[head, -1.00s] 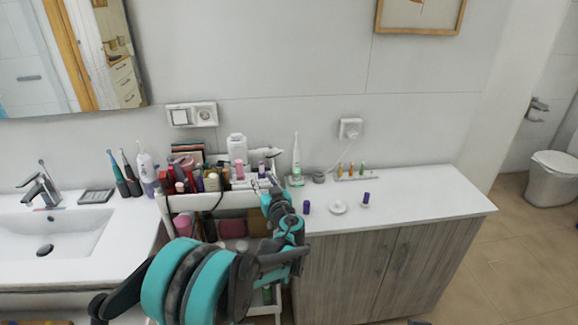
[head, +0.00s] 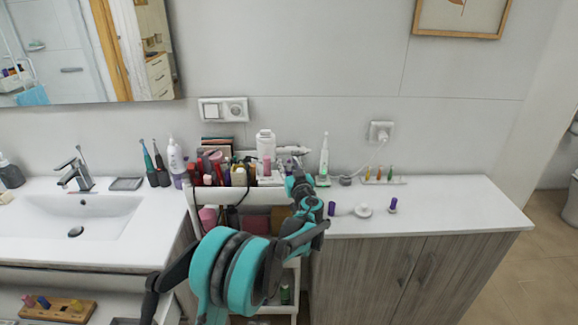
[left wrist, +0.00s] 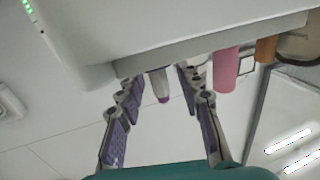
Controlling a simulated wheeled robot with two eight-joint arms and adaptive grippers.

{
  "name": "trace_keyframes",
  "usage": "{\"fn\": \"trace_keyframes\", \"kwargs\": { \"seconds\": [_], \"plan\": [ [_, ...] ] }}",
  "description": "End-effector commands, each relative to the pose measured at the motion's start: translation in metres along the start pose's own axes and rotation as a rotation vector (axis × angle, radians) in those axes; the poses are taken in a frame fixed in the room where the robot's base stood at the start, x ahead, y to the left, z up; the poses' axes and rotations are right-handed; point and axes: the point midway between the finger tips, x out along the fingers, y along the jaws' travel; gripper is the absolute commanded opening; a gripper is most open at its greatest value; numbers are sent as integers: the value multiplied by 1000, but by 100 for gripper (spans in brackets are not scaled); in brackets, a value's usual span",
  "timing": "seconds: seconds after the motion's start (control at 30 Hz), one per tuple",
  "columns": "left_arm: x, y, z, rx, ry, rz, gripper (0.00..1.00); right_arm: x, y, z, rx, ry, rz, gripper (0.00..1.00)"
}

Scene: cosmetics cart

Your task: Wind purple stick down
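My left gripper (head: 296,166) is at the right end of the cart's top tray, among small cosmetics. In the left wrist view its two purple-padded fingers (left wrist: 155,82) are apart. A small pale stick with a purple end (left wrist: 163,98) shows between the fingertips, with gaps on both sides; this may be the purple stick. In the head view the gripper largely hides that spot. Two other purple pieces stand on the counter, one nearer the gripper (head: 332,208) and one farther right (head: 392,205). My right gripper is out of view.
The cart (head: 254,197) is crowded with bottles. An electric toothbrush (head: 324,160) and a round white dish (head: 363,211) are on the counter (head: 460,205), whose right part is clear.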

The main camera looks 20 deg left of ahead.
Motion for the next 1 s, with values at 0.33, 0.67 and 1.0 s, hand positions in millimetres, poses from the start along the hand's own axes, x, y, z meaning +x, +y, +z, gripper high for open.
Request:
{"fn": "trace_keyframes", "kwargs": {
  "seconds": [0.33,0.67,1.0],
  "plan": [
    [0,0,0,0,0,0,0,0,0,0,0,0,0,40],
    [0,0,0,0,0,34,0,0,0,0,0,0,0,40],
    [0,-1,0,0,0,78,0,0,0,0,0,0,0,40]
  ]
}}
